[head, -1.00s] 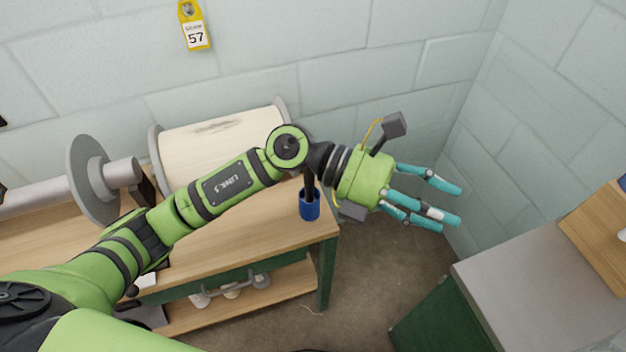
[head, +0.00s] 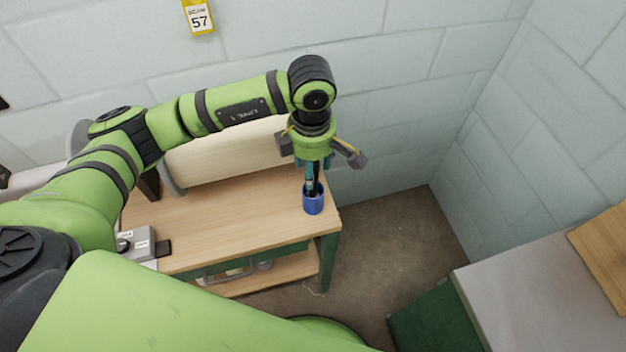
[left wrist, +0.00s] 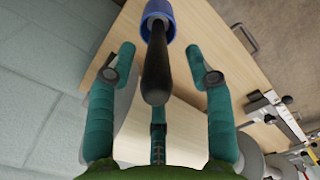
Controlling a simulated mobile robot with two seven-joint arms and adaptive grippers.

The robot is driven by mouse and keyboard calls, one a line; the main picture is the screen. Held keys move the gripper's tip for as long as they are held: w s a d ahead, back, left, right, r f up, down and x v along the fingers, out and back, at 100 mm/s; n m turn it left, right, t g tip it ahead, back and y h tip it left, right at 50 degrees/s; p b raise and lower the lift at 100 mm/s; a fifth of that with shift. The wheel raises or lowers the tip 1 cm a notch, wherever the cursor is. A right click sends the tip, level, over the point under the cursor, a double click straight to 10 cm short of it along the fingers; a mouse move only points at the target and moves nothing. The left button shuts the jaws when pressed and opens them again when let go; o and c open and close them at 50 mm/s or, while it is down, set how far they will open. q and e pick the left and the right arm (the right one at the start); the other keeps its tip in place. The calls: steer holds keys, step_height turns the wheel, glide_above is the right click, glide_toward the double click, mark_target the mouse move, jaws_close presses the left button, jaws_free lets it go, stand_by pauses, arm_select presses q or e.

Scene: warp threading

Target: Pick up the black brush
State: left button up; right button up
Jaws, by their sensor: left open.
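The black brush (left wrist: 156,70) stands in a blue cup (head: 313,204) near the right end of the wooden workbench. In the head view only a dark part of the brush (head: 311,180) shows between my fingers and the cup. My left gripper (head: 312,178) points down above the cup. In the left wrist view the open teal fingers (left wrist: 163,68) lie on either side of the brush, and its rounded black end is between them. The rim of the blue cup (left wrist: 166,8) is at the top of that view. My right gripper is not in view.
The workbench (head: 225,220) has a large pale roll behind my arm and a small grey box (head: 136,243) at its left front. The block wall (head: 410,90) is close behind. A grey-topped green cabinet (head: 530,300) stands at the right, across open floor.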

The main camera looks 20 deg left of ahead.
mark_target(314, 193)
arm_select(q)
step_height(314, 193, down, 2)
steer(key=shift+d+f, duration=0.1)
steer(key=shift+w+f, duration=0.2)
steer(key=shift+f, duration=0.2)
steer(key=shift+s+r, duration=0.1)
jaws_close()
